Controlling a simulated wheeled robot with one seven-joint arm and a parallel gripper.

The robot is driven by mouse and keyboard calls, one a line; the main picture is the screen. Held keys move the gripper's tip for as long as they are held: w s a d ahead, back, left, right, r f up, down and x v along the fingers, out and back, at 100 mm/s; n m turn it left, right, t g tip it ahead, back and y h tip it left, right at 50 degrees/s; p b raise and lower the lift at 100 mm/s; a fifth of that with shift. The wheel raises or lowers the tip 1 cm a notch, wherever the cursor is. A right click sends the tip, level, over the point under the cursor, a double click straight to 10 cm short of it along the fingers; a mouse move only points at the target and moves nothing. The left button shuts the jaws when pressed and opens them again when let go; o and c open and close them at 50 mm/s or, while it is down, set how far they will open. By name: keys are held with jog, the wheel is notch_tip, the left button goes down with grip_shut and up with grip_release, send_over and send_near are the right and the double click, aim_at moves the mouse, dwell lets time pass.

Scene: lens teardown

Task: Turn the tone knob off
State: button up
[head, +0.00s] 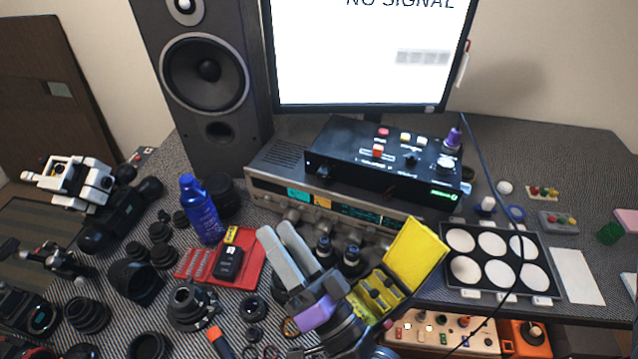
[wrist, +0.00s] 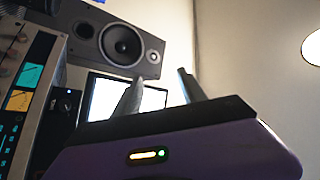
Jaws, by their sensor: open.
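A silver-fronted receiver (head: 258,184) sits on the desk below the monitor, with a row of knobs (head: 292,215) along its lower front, a cyan label and a lit teal display. I cannot read which knob is the tone knob, or its setting. The receiver's front also shows at the left edge of the wrist view (wrist: 24,74), turned on its side. My gripper (head: 274,231) is open and empty, its two grey fingers in front of the receiver's lower left front and partly covering it. In the wrist view the gripper (wrist: 158,88) points past the receiver, touching no knob that I can see.
A black control box (head: 350,140) with buttons and knobs rests on the receiver. A blue bottle (head: 200,210), a red tray (head: 250,272) and several lenses crowd the left. A yellow case (head: 415,252) stands open right of my gripper, near a tray of white discs (head: 452,293).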

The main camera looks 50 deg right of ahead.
aim_at(321, 177)
jog(key=w+d+m+g+h+b, duration=0.1)
jog(key=w+d+m+g+h, duration=0.85)
jog(key=m, duration=1.25)
jog(key=s+d+f+m+g+h, duration=0.1)
jog(key=d+f+m+g, duration=0.3)
jog(key=f+m, duration=0.25)
jog(key=d+f+m+g+h, duration=0.1)
jog(key=d+f+m+g, duration=0.25)
jog(key=f+m, duration=0.3)
jog(key=shift+r+p+x, duration=0.25)
jog(key=shift+p+x, duration=0.1)
jog(key=shift+x, duration=1.3)
jog(key=shift+r+p+x, duration=0.2)
jog(key=shift+p+x, duration=0.1)
jog(key=shift+x, duration=1.35)
grip_shut()
